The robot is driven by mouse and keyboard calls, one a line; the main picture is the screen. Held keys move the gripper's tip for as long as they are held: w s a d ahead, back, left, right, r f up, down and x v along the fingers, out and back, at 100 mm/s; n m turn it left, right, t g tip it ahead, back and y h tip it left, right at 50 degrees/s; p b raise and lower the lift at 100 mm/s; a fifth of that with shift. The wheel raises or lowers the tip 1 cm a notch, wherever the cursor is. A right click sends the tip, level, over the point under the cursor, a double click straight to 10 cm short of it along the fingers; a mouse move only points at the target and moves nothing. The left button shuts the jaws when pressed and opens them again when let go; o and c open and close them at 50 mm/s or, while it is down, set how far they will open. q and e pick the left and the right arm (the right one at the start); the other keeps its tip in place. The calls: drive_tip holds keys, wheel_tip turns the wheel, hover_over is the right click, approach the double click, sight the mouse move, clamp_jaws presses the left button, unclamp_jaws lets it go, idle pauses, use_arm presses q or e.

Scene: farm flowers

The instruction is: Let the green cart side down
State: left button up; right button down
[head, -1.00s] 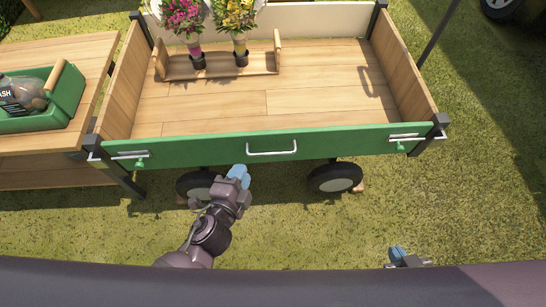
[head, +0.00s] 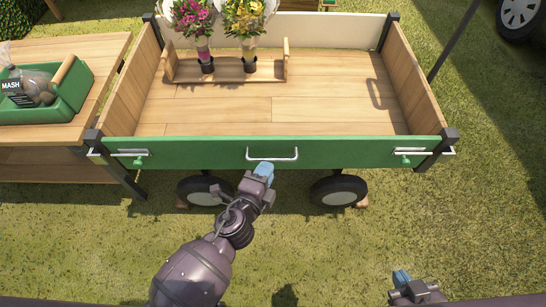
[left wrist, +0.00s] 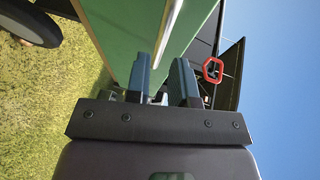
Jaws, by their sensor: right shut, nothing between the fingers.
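The green cart side (head: 330,152) stands upright along the near edge of the wooden cart. It has a white handle (head: 272,155) in its middle. A latch with a green knob sits at each end, the left latch (head: 138,160) and the right latch (head: 406,160). My left gripper (head: 264,169) is just below and in front of the handle. In the left wrist view its blue fingers (left wrist: 164,82) are apart with the green side (left wrist: 188,25) ahead of them. I cannot tell whether they touch the handle. My right gripper (head: 401,278) is shut and empty at the lower right.
A wooden carrier (head: 231,75) with two flower bouquets stands at the back of the cart bed. A wooden table (head: 60,140) on the left holds a green tray (head: 77,98) with a bag. Dark wheels (head: 338,190) sit under the cart.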

sight(273, 160)
use_arm(q)
drive_tip(key=shift+b+x, duration=0.35)
drive_tip(key=shift+x, duration=2.25)
drive_tip(key=shift+c, duration=0.3)
clamp_jaws()
drive_tip(key=shift+f, duration=0.1)
